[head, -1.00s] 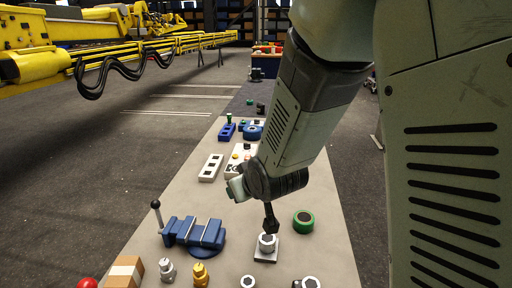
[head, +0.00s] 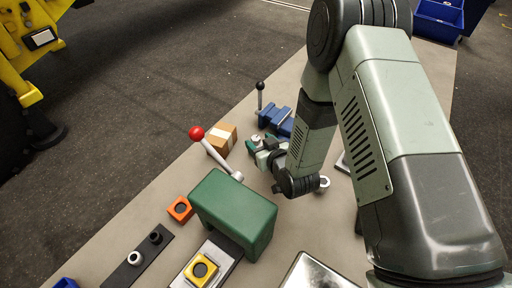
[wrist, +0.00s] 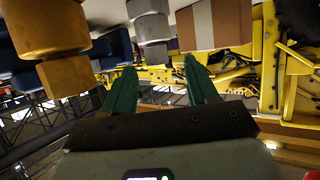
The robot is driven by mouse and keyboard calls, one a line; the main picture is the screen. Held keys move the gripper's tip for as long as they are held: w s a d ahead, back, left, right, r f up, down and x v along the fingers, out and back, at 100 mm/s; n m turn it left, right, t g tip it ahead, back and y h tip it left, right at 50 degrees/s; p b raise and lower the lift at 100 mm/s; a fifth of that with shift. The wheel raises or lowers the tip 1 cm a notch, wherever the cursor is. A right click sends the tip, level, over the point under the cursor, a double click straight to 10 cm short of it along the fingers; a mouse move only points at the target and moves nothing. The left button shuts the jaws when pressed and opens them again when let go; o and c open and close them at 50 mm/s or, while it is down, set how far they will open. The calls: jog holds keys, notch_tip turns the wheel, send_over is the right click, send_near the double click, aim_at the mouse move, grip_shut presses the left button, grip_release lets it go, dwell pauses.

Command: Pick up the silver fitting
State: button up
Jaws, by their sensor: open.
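The silver fitting (wrist: 152,30) is a stepped grey metal piece in the upper middle of the wrist view. My gripper (wrist: 158,78) is open, with its two green fingers apart and the fitting ahead of the gap, not visibly gripped. In the head view my gripper (head: 262,153) is low over the bench beside the cardboard box. A small pale top, probably the silver fitting (head: 257,140), shows at the fingers there; the rest is hidden.
A brass fitting (wrist: 58,45) stands close on the left in the wrist view, and the cardboard box (wrist: 212,24) close on the right. The blue vise (head: 277,118) is behind my gripper. A green block with a red-knobbed lever (head: 232,212) stands in front.

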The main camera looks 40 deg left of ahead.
aim_at(255, 137)
jog(key=x, duration=0.6)
jog(key=shift+w+a+f, duration=0.15)
jog(key=shift+w+a, duration=0.05)
grip_shut()
